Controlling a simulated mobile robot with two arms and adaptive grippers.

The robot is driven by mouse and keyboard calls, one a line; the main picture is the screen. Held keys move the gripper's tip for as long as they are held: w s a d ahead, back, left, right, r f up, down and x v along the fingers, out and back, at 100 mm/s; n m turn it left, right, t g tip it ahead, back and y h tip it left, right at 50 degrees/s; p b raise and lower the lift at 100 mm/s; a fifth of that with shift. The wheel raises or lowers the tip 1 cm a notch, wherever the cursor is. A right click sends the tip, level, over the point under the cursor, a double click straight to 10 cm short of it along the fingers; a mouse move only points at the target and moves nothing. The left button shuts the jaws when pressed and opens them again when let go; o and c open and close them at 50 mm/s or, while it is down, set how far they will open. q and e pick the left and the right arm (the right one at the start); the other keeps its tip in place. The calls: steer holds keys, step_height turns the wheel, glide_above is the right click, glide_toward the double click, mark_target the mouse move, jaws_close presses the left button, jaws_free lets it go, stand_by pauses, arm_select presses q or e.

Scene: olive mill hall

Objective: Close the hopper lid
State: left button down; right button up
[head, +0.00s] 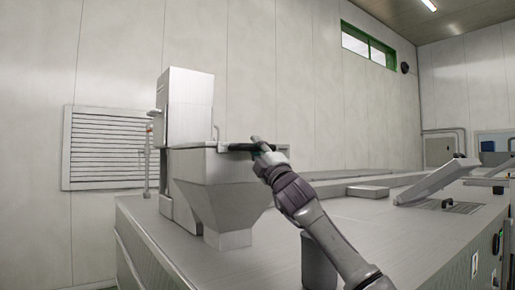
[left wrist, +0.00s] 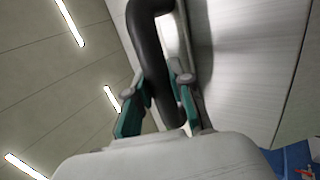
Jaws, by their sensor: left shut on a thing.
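The grey metal hopper (head: 222,190) stands on the machine top at the left of the head view, its funnel narrowing downward. A black bar handle (head: 236,147) runs along its upper front edge. My left gripper (head: 262,147) is at the right part of this handle. In the left wrist view its teal fingers (left wrist: 160,98) are shut on the black handle (left wrist: 147,48), beside a brushed metal surface (left wrist: 250,70). The lid shows hardly at all in the head view; I cannot tell whether it lies flush on the rim. My right gripper is out of view.
A tall pale metal box (head: 187,105) stands behind the hopper. The broad machine top (head: 270,245) is mostly clear around it. A sloping metal chute (head: 437,182) stands further right. A louvred vent (head: 103,150) is on the back wall.

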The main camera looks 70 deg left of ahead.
arm_select(q)
steer(key=shift+a+f, duration=0.1)
steer(key=shift+f, duration=0.2)
steer(key=c, duration=1.5)
jaws_free()
steer(key=shift+o, duration=1.1)
steer(key=shift+r, duration=0.1)
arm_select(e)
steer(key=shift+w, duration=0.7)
arm_select(q)
steer(key=shift+w+d+f, duration=0.1)
steer(key=shift+d+f, duration=0.1)
steer(key=shift+d, duration=0.15)
steer(key=v, duration=1.1)
steer(key=shift+d, duration=0.2)
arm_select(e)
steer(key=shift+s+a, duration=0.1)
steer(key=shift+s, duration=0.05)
arm_select(q)
steer(key=shift+f, duration=0.1)
